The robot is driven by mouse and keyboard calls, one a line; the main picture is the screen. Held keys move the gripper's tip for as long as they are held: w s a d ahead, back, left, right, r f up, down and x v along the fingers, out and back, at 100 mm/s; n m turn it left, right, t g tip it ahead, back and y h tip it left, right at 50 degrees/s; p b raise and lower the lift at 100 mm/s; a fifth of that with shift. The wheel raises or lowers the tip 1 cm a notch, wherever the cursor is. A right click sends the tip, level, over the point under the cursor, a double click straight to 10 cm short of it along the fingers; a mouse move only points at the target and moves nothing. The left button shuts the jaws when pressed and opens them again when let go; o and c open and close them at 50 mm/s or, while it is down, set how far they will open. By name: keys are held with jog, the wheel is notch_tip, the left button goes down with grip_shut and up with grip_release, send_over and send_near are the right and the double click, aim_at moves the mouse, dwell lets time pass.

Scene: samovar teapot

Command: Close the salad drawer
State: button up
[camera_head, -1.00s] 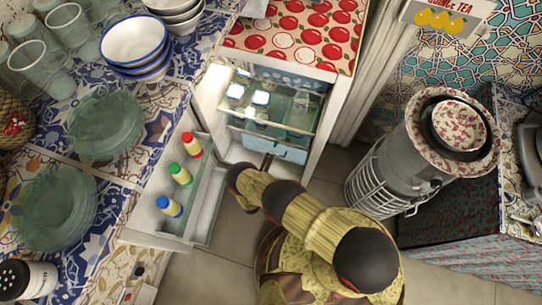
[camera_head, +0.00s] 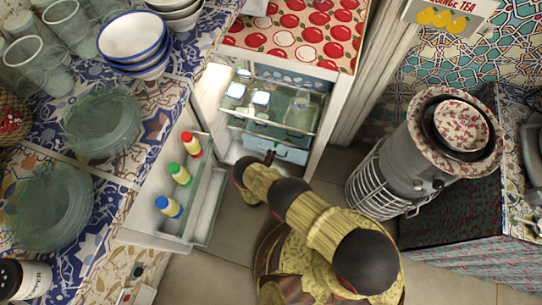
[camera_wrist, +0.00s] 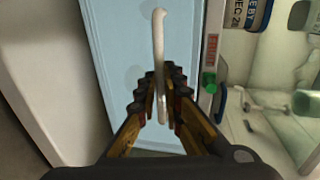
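The salad drawer is the light blue front low in the open fridge, in the head view (camera_head: 290,154) and filling the middle of the wrist view (camera_wrist: 115,45). It appears pulled out a little. A pale upright handle (camera_wrist: 159,40) stands out from its front. My gripper (camera_wrist: 163,85) has its fingers close together on both sides of this handle, seemingly touching it. In the head view my gripper (camera_head: 268,160) is small and dark at the drawer front, and the grip is too small to make out.
The fridge door (camera_head: 205,205) stands open at the left, with bottles (camera_head: 179,174) in its rack. A shelf with jars (camera_head: 260,98) sits above the drawer. A tall metal heater (camera_head: 390,165) stands right of my arm. Clear floor (camera_head: 225,240) lies before the fridge.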

grip_shut()
dwell(0.3)
jog(key=shift+w, duration=0.1)
jog(key=shift+r+x, duration=0.25)
jog(key=shift+x, duration=1)
jog(key=shift+w, duration=0.1)
jog(key=o, duration=0.6)
grip_release()
jog(key=v, duration=1.2)
jog(key=shift+f, duration=0.1)
